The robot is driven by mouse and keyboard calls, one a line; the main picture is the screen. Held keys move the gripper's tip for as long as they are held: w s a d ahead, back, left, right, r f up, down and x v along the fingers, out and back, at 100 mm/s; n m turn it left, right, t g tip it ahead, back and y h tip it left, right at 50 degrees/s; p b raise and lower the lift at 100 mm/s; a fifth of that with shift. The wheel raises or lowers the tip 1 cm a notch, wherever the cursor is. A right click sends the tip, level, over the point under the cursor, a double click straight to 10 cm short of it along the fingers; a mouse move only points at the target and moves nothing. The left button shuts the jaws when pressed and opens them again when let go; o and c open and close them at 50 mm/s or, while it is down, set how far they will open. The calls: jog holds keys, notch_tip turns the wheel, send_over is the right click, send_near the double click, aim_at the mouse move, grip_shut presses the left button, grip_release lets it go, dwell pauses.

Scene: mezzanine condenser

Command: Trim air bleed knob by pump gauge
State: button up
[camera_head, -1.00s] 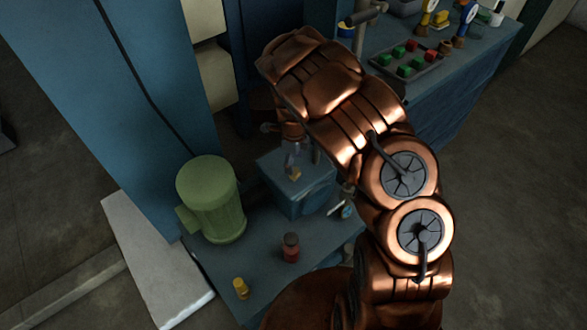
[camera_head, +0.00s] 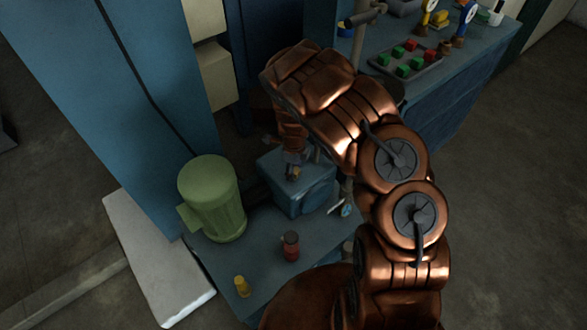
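A blue box-shaped pump body (camera_head: 309,199) stands on the blue bench, joined to a green motor (camera_head: 212,198) on its left. A small yellowish-brown knob (camera_head: 294,174) shows on top of the pump body. My gripper (camera_head: 294,167) hangs from the copper arm right at this knob. The fingers are small, dark and partly hidden by my arm, so I cannot tell whether they touch the knob or how far they are open. A small round, gauge-like piece (camera_head: 346,208) with a pale face sits at the pump's right side, partly beside my arm.
A red-brown jar (camera_head: 290,246) and a small yellow bottle (camera_head: 242,286) stand on the bench (camera_head: 222,273) in front. A blue cabinet (camera_head: 110,100) rises at left. A tray (camera_head: 407,62) with red and green pieces lies on the back bench.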

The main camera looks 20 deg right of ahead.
jog(key=c, duration=0.8)
jog(key=shift+o, duration=0.2)
